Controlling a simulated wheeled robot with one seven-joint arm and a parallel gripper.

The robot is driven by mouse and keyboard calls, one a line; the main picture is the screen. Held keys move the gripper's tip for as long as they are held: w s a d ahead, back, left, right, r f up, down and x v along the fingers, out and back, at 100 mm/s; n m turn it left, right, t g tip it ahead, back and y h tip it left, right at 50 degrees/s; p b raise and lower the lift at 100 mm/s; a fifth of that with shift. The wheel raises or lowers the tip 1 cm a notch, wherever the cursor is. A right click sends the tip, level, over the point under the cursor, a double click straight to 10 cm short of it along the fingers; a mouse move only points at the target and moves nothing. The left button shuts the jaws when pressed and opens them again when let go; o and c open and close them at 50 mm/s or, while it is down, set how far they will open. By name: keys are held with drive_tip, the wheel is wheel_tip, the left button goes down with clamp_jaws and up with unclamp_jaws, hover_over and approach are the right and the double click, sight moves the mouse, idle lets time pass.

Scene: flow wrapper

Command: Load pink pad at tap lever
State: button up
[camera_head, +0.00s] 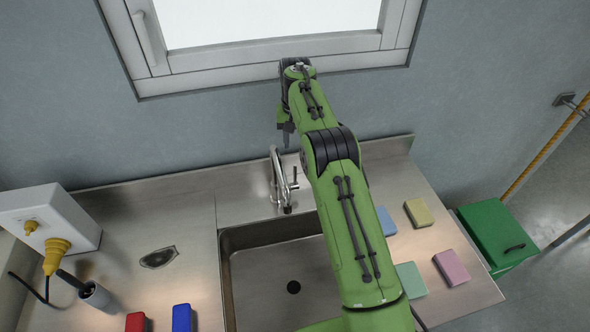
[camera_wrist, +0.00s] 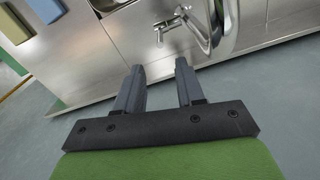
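The pink pad (camera_head: 451,267) lies flat on the right side of the steel counter, close to its right edge. The tap (camera_head: 279,178) stands behind the sink, with its small lever (camera_head: 294,179) on the right side. The tap also shows in the wrist view (camera_wrist: 226,32), beyond my fingertips. My gripper (camera_head: 288,134) is above and behind the tap, near the wall below the window. In the wrist view, its two fingers (camera_wrist: 161,68) are apart with nothing between them. The gripper is far from the pink pad.
Yellow (camera_head: 418,213), blue (camera_head: 385,220) and green (camera_head: 410,280) pads lie near the pink one. The sink (camera_head: 275,285) is empty. Red (camera_head: 136,322) and blue (camera_head: 182,318) blocks lie left of it.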

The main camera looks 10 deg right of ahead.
hover_over(295, 184)
drive_tip(key=f, duration=1.4)
drive_tip(key=shift+w+d, duration=0.1)
drive_tip(key=shift+w, duration=0.2)
drive_tip(key=shift+r, duration=0.1)
drive_tip(key=shift+c, duration=0.5)
clamp_jaws()
drive_tip(key=shift+b, duration=0.3)
